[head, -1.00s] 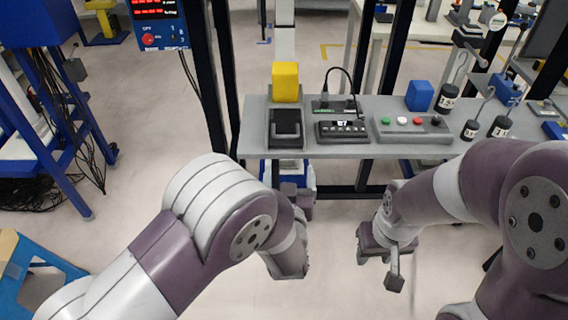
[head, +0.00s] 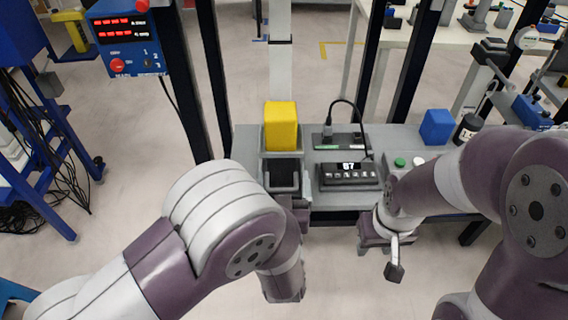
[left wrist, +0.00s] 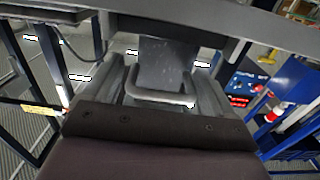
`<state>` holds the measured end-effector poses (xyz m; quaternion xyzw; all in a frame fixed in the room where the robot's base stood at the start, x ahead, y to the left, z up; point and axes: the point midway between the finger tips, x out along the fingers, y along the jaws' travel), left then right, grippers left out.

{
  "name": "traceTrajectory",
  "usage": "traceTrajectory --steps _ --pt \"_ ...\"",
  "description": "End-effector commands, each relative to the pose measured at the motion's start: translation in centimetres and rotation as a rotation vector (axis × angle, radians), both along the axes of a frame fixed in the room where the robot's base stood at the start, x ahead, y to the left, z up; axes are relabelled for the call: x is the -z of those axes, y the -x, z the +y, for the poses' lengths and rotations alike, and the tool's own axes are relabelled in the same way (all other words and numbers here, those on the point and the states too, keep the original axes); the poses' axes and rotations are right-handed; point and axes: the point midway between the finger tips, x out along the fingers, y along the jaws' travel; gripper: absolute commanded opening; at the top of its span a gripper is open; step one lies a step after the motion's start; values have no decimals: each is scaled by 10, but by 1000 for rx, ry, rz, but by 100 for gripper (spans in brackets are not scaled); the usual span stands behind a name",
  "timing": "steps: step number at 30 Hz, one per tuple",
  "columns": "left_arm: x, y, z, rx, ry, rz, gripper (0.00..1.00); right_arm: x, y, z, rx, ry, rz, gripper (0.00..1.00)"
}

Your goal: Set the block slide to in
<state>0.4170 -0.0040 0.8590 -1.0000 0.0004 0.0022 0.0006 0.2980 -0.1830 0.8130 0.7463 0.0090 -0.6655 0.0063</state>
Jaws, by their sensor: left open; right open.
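The block slide is a grey channel (head: 265,143) on the grey bench, with a yellow block (head: 281,125) at its far end. Its dark near part (head: 283,175) faces me, partly hidden by my left arm. The left wrist view shows a grey U-shaped handle (left wrist: 160,99) in front of a dark plate (left wrist: 164,62). My left gripper (head: 298,212) is open at the bench's front edge, by the slide's near end. The handle appears between its fingers; I cannot tell whether they touch. My right gripper (head: 390,255) is open and empty, apart from the slide.
Right of the slide are a small black display unit (head: 349,175) with a cable, a box with a green button (head: 400,162) and a blue block (head: 436,127). A blue control panel (head: 127,40) stands at left. Dark posts rise behind the bench.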

Motion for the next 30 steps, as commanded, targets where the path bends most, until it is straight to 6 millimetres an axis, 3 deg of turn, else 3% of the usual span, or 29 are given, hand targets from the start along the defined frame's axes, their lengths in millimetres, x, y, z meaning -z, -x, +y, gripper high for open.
traceTrajectory --steps 11,12,18,20,30 --pt "0 3 1 -1 1 -1 86 0 0 0 0 0 0 43" --pt "0 2 1 -1 1 -1 80 0 0 0 0 0 0 43" --pt "0 2 0 1 1 -1 19 0 0 0 0 0 0 43" --pt "0 1 0 1 2 0 19 0 0 0 0 0 0 43" --pt "0 -45 -1 2 4 -1 19 4 0 0 0 0 0 43"
